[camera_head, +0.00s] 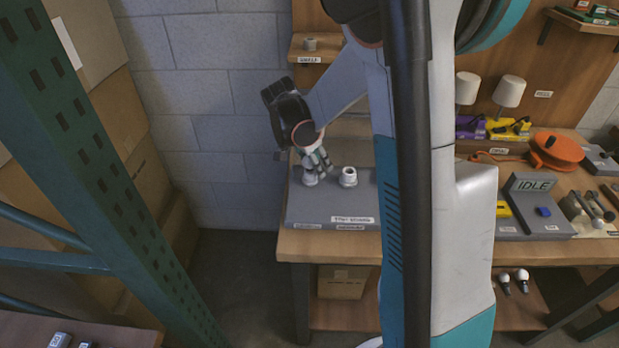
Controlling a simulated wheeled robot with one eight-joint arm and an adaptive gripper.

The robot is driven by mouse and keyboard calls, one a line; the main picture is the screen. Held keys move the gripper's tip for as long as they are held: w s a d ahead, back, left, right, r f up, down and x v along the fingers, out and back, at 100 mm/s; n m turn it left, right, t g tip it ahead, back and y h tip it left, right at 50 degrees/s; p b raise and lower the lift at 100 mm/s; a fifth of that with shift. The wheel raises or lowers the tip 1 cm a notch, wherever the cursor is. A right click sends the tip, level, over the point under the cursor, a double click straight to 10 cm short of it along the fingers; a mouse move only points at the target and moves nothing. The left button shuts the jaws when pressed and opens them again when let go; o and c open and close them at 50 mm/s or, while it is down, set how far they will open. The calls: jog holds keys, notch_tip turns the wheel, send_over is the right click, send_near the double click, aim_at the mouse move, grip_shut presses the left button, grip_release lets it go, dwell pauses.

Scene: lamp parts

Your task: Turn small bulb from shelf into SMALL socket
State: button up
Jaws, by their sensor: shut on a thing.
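My gripper (316,168) points down at the left white socket (310,180) on the grey test board (330,210). It is shut, with its fingertips right above or at that socket. The small bulb between the fingers is mostly hidden, and I cannot tell how far it sits in the socket. A second white socket (348,177) stands to the right with nothing in it that I can make out. The labels on the board's front edge are too small to read surely. The wooden shelf (304,55) on the back panel holds a small grey holder (310,44).
My arm crosses the middle and hides part of the workbench (320,245). At right are an orange cable reel (556,150), two white-shaded lamps (508,91) and a grey stand with an IDLE display (533,186). Two bulbs (522,275) lie on the lower shelf. A green rack post (100,160) stands left.

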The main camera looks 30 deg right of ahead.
jog(key=shift+s, duration=0.25)
jog(key=m, duration=0.2)
jog(key=m+g, duration=0.1)
jog(key=m, duration=0.1)
jog(key=shift+s+a+f+g, duration=0.1)
jog(key=shift+s+g, duration=0.1)
jog(key=shift+g, duration=0.1)
jog(key=shift+s+m+g+y, duration=0.2)
jog(key=shift+m+g+y, duration=0.15)
jog(key=shift+m, duration=0.75)
jog(key=shift+c, duration=0.3)
jog(key=shift+a+m, duration=0.1)
jog(key=shift+m, duration=0.3)
jog(key=shift+o, duration=0.2)
jog(key=m, duration=0.1)
jog(key=m+g+y, duration=0.1)
jog(key=m, duration=0.1)
jog(key=shift+s+a, duration=0.15)
jog(key=shift+a, duration=0.2)
jog(key=o, duration=0.9)
jog(key=shift+o, duration=0.4)
jog(key=shift+s+a, duration=0.15)
